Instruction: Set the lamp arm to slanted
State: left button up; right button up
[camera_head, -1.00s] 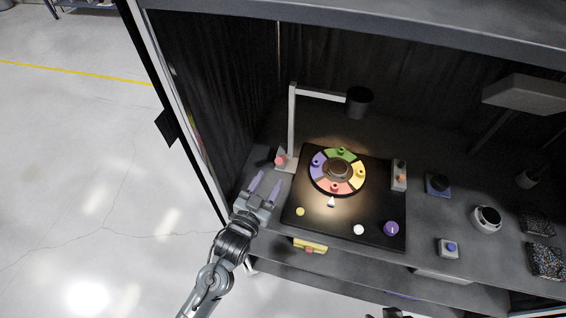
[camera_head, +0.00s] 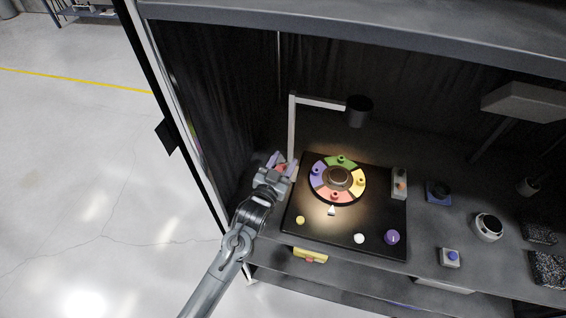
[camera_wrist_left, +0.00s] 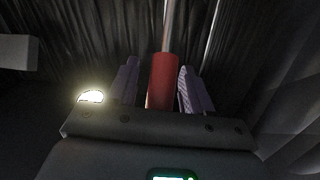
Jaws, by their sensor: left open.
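The lamp has a pale upright post (camera_head: 291,128), a level top arm (camera_head: 321,102) and a dark lamp head (camera_head: 359,111) that lights the board. A red knob (camera_head: 281,167) at the foot of the post is partly covered by my left gripper (camera_head: 280,160). In the left wrist view the red knob (camera_wrist_left: 162,82) stands as a cylinder between the two purple fingers of my left gripper (camera_wrist_left: 158,70). The fingers are open, with a small gap visible on the right. My right gripper is not in view.
A dark board (camera_head: 292,215) carries a coloured ring (camera_head: 338,178) and several small knobs right of my left gripper. A switch block (camera_head: 399,183) stands at its right edge. A yellow piece (camera_head: 310,255) sits at the shelf front. The dark cabinet wall is close on the left.

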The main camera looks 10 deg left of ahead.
pick_arm(q)
grip_shut()
dwell(0.3)
